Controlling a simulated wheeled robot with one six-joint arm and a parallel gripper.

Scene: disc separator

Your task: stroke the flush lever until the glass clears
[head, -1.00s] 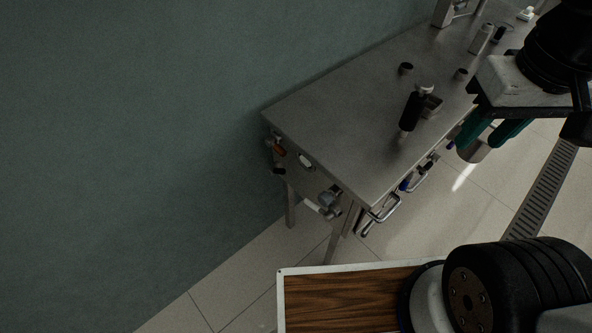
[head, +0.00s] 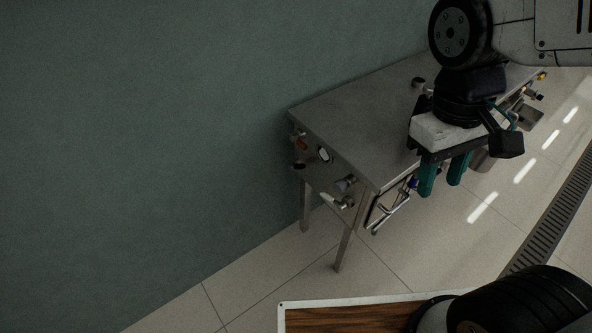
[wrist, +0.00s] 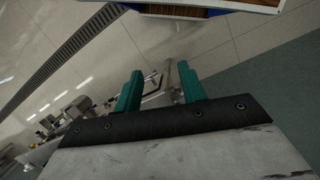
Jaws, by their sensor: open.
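My gripper (head: 440,187) is open, with two teal fingers pointing down past the near edge of the steel table (head: 350,115). In the wrist view my gripper (wrist: 160,70) has its fingers apart, with nothing held between them. A bent metal bar (head: 392,207) runs along the table's front, left of and below the fingers. It looks like the lever, but I cannot be sure. In the wrist view, metal bars show beyond and between the fingertips, apart from them as far as I can tell. I cannot clearly make out the glass or its state.
The table's left end carries an orange-handled fitting (head: 301,142), a white oval (head: 323,155) and a round metal fitting (head: 346,184). A floor drain grate (head: 555,210) lies at the right. Open tiled floor lies before the table. A green wall stands behind.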

